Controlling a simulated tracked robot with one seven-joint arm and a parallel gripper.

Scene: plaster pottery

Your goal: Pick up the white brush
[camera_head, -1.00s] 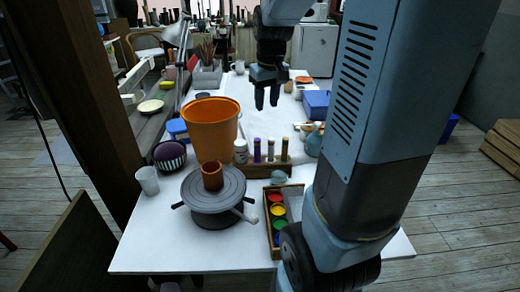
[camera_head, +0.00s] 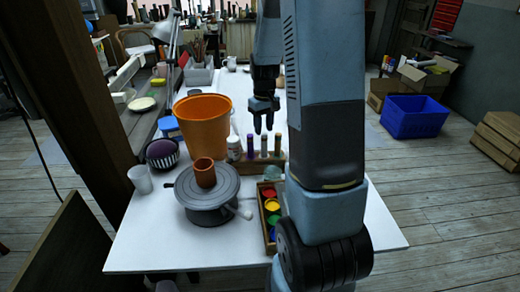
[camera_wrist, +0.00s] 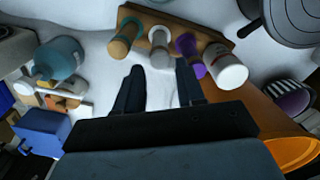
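A small wooden stand (camera_head: 276,167) holds three upright cylindrical items, purple (camera_head: 250,147), white (camera_head: 264,144) and tan (camera_head: 277,147). The white one, likely the white brush, is in the middle; in the wrist view it shows end-on as a white and grey cylinder (camera_wrist: 160,45). Purple (camera_wrist: 189,50) and tan (camera_wrist: 124,42) ones flank it there. My gripper (camera_head: 264,123) is above the stand, fingers pointing down, apart and empty. In the wrist view its fingers (camera_wrist: 159,86) are spread, with the white item beyond the gap and not touched.
A white jar (camera_head: 234,149) and an orange bucket (camera_head: 203,122) stand left of the stand. A turntable (camera_head: 208,191) with a brown cup (camera_head: 204,172) and a paint box (camera_head: 270,213) are nearer. A teal jar (camera_wrist: 58,58) is beside the stand.

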